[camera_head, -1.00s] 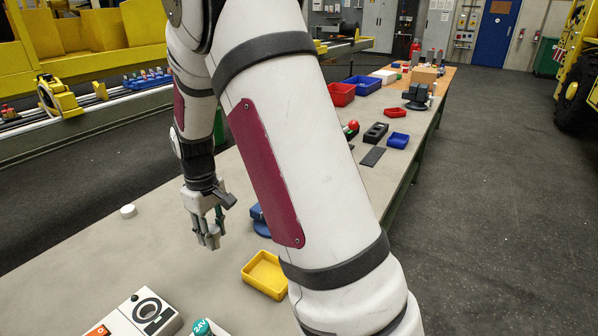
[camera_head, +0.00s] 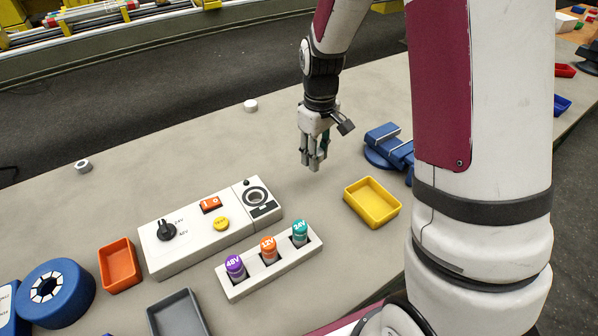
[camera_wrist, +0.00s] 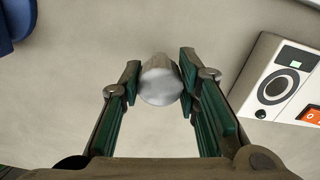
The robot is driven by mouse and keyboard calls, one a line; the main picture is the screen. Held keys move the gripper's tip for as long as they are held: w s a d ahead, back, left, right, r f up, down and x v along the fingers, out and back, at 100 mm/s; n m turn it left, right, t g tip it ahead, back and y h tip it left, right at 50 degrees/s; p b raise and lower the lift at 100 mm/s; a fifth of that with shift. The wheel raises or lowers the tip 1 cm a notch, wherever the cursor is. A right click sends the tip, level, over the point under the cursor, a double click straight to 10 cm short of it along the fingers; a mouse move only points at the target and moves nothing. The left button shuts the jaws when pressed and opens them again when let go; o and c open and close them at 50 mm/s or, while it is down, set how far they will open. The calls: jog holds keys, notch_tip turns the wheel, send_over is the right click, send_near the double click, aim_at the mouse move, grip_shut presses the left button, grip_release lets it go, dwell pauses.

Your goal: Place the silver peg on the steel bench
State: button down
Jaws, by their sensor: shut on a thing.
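The silver peg (camera_wrist: 160,80) shows in the wrist view as a smooth grey round piece between the two green-padded fingertips. My gripper (camera_wrist: 160,84) is shut on it; in the head view my gripper (camera_head: 314,160) points down over the grey-beige bench top (camera_head: 210,140). The peg cannot be clearly made out among the fingers in the head view. Whether its lower end touches the bench cannot be told.
A white control box (camera_head: 200,230) and a battery holder (camera_head: 272,275) stand nearer, left of my gripper. A blue vise (camera_head: 390,150) and yellow tray (camera_head: 372,215) are to its right. A white cap (camera_head: 250,105) lies behind.

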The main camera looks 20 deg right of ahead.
jog(key=a, duration=0.2)
jog(key=s+a, duration=0.1)
jog(key=a, duration=0.2)
jog(key=shift+f, duration=0.2)
jog(key=shift+s+a+f, duration=0.15)
jog(key=shift+a+f, duration=0.1)
jog(key=shift+a, duration=0.05)
jog(key=shift+f, duration=1.55)
jog(key=shift+f, duration=0.15)
jog(key=c, duration=1.2)
grip_release()
